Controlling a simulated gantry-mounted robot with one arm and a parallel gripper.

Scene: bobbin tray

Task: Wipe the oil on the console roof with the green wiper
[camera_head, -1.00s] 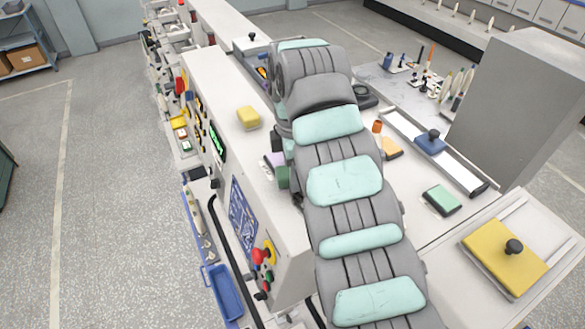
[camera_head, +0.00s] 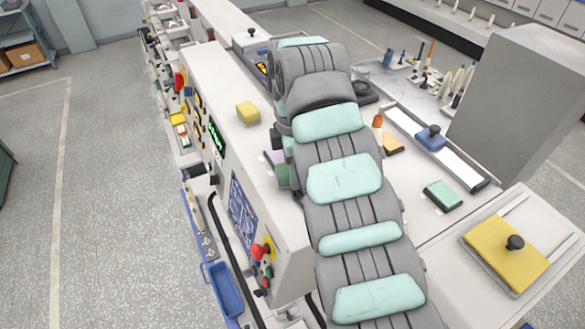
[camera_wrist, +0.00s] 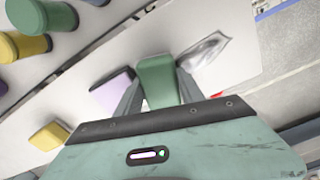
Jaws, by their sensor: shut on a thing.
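The green wiper (camera_wrist: 158,80) is between the two fingers of my gripper (camera_wrist: 157,98) in the wrist view, and the gripper is shut on it. In the head view a green block (camera_head: 282,177) shows at the left edge of my arm, above the console roof (camera_head: 222,85); my arm hides the fingers there. A shiny, clear-grey patch that looks like the oil (camera_wrist: 204,50) lies just right of the wiper in the wrist view. My arm hides that patch in the head view. I cannot tell whether the wiper touches the roof.
A purple block (camera_wrist: 113,94) lies close to the left finger. A yellow block (camera_head: 248,112) sits farther back on the roof. Another green block (camera_head: 443,196) and a yellow plate with a black knob (camera_head: 505,252) lie right of my arm.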

